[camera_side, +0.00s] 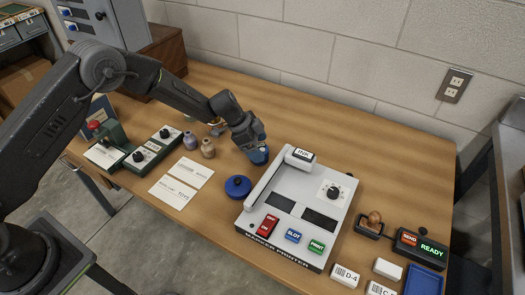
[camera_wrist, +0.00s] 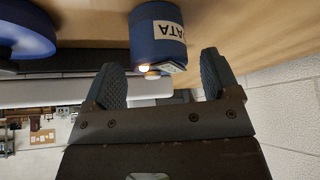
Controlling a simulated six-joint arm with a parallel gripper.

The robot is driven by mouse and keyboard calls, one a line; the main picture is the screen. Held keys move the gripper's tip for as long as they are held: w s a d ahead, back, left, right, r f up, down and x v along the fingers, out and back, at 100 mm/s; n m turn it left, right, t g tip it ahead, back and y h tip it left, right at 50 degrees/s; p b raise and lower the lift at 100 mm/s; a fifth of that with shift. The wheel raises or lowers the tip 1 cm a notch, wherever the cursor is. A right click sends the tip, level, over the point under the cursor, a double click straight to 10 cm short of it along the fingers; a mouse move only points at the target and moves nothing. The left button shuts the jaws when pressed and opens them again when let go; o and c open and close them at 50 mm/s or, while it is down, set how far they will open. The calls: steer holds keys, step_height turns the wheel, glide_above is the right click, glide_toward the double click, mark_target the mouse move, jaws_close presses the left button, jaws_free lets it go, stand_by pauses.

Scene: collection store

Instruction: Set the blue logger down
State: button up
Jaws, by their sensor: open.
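The blue logger (camera_side: 259,156) is a small blue cylinder on the wooden table, left of the marker printer and right under my gripper (camera_side: 248,141). In the wrist view the logger (camera_wrist: 158,42) carries a white label reading "DATA" and has a small lit spot at one end. My gripper (camera_wrist: 163,82) is open, its two dark ridged fingers spread apart with the logger just beyond the gap between their tips. The fingers do not appear to touch it. In the side view the gripper partly hides the logger.
The grey marker printer (camera_side: 262,222) stands close on the right. A blue knobbed disc (camera_side: 238,187) lies in front. Two small bottles (camera_side: 208,148) and white cards (camera_side: 174,191) are to the left. A wooden-handled stamp (camera_side: 373,222) and a READY box (camera_side: 421,247) are at right.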

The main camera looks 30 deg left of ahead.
steer(key=v, duration=0.9)
steer(key=s+a+r+n+t+y, duration=0.1)
steer(key=s+a+r+n, duration=0.15)
steer(key=s+r, duration=0.6)
steer(key=s+a+r+n+y, duration=0.1)
steer(key=s+r+n, duration=0.2)
steer(key=s+r, duration=0.55)
steer(key=s+a+r+n+y, duration=0.1)
steer(key=s+n, duration=0.1)
steer(key=s, duration=0.3)
steer(key=s+a+r+n+t+y, duration=0.1)
steer(key=s+a+r+n, duration=0.1)
steer(key=s, duration=0.4)
steer(key=s+a+r+n+t+y, duration=0.1)
steer(key=s+a+r+n, duration=0.1)
steer(key=s, duration=0.4)
steer(key=shift+s+n, duration=0.2)
steer(key=shift+n, duration=0.55)
